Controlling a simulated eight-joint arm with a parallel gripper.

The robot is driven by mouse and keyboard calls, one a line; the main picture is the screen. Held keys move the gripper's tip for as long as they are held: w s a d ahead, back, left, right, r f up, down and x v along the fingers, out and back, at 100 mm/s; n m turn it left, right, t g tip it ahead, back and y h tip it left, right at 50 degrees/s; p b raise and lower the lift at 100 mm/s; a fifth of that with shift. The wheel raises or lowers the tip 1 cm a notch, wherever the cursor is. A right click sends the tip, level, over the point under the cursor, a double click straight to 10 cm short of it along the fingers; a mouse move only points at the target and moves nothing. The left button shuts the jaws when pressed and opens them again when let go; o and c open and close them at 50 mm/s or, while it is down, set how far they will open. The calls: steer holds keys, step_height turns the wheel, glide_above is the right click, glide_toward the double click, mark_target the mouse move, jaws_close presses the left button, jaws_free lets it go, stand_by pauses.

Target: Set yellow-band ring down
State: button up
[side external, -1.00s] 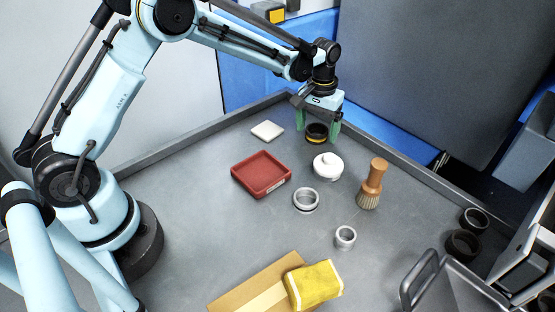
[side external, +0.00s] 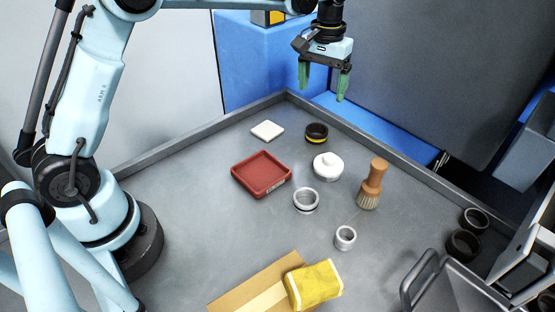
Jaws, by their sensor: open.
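The yellow-band ring (side external: 316,134), black with a yellow stripe around it, lies flat on the grey table near the back corner in the side external view. My gripper (side external: 322,92) is above and slightly behind it, clear of the ring. Its two green fingers point down, spread apart, with nothing between them.
Near the ring are a white square pad (side external: 267,131), a white lidded pot (side external: 327,167) and a red tray (side external: 262,175). A raised rim (side external: 205,147) edges the table.

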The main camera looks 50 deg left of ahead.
steer(key=s+a+r+m+t, duration=0.1)
steer(key=s+r+t, duration=0.3)
steer(key=s, duration=0.5)
steer(key=s+a+f+m+t, duration=0.1)
steer(key=s+f+m+t, duration=0.1)
steer(key=s, duration=1)
steer(key=shift+f+t, duration=0.45)
steer(key=shift+t, duration=0.15)
